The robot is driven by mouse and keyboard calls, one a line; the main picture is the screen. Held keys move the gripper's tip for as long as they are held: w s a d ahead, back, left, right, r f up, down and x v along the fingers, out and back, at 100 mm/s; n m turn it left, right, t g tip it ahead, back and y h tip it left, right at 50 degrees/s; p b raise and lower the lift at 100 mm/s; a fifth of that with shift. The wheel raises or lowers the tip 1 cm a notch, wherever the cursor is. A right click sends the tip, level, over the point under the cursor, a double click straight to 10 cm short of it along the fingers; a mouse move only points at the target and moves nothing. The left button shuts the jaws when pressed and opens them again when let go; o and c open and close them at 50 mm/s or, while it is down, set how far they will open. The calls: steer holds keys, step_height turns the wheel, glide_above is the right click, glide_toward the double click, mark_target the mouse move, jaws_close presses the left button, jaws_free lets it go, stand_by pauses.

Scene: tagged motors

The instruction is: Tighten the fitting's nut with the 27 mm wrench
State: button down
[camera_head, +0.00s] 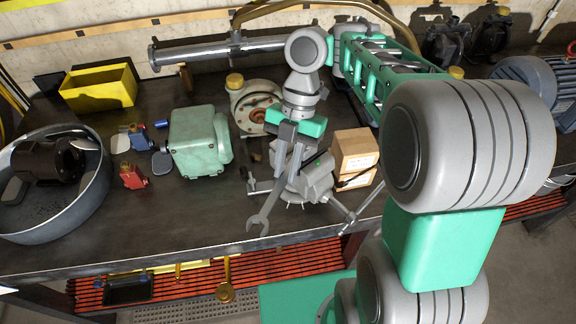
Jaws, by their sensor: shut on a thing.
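My gripper (289,142) points down over the workbench and is shut on a grey wrench (276,197). The wrench hangs down and to the left, with its open-ended jaw low near the bench's front edge. No size mark is readable on it. A grey vise-like fixture (316,181) stands just right of the wrench, partly hidden behind the wrench and gripper. I cannot make out the fitting or its nut clearly. I cannot tell whether the wrench touches anything.
On the dark bench (200,222) stand a pale green motor housing (196,142), a flanged pump (257,108), cardboard boxes (355,151), a yellow bin (98,87) and a round tray (92,203) holding a dark motor. Small red and blue parts lie left of the housing. The front left is clear.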

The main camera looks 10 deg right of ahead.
steer(key=shift+w+a+m+t+y, duration=0.3)
steer(key=shift+w+a+m, duration=0.45)
steer(key=shift+a+m, duration=0.2)
steer(key=shift+w+a+m+t+y+p, duration=0.35)
steer(key=shift+w+a+m, duration=0.4)
steer(key=shift+m, duration=0.4)
steer(key=shift+d, duration=0.15)
steer(key=shift+s+d+n, duration=0.15)
steer(key=shift+s+n, duration=0.1)
steer(key=shift+n, duration=0.15)
steer(key=shift+r, duration=0.85)
steer(key=shift+r, duration=0.9)
